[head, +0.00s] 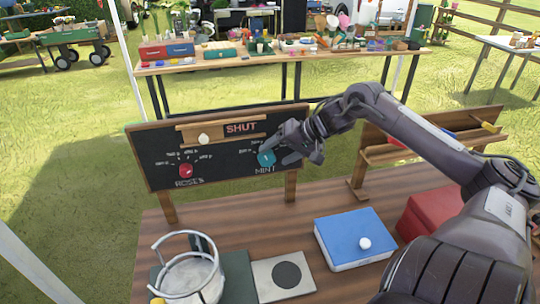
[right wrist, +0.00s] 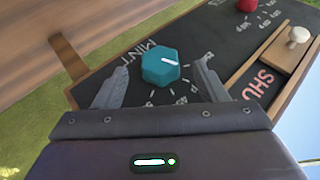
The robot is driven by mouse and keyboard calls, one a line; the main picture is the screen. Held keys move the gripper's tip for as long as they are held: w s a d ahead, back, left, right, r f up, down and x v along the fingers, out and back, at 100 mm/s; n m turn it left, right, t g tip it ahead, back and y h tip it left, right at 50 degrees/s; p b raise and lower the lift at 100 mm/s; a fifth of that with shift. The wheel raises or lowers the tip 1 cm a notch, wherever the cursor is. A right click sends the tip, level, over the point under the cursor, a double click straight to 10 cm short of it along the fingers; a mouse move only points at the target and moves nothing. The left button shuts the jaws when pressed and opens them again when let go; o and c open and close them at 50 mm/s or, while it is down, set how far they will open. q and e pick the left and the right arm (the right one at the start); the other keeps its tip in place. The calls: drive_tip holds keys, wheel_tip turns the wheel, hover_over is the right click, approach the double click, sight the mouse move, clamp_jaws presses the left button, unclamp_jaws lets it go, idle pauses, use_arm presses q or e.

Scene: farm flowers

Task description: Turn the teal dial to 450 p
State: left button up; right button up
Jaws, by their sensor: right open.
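The teal dial (head: 266,158) is mounted on the right part of a black board (head: 222,160), above the word MINT. In the right wrist view the teal dial (right wrist: 160,66) has a white pointer mark towards the picture's right. My right gripper (head: 287,146) is at the board by the dial. Its two open fingers (right wrist: 163,70) lie on either side of the dial, with visible gaps in the wrist view. Numbers ring the dial, too small and blurred to read surely. My left gripper is out of view.
A red dial (head: 186,170) marked ROSES is at the board's left. A wooden slider with a pale knob (head: 204,138) sits beside a SHUT sign (head: 241,128). A blue box (head: 354,238), a red box (head: 428,212) and a wire-ringed container (head: 187,275) stand on the table.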

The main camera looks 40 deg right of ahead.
sight(271, 157)
drive_tip(key=x, duration=0.2)
drive_tip(key=shift+w+f, duration=0.2)
drive_tip(key=shift+w+a+f+b, duration=0.15)
drive_tip(key=shift+w+f+b, duration=0.1)
drive_tip(key=shift+w+b, duration=0.05)
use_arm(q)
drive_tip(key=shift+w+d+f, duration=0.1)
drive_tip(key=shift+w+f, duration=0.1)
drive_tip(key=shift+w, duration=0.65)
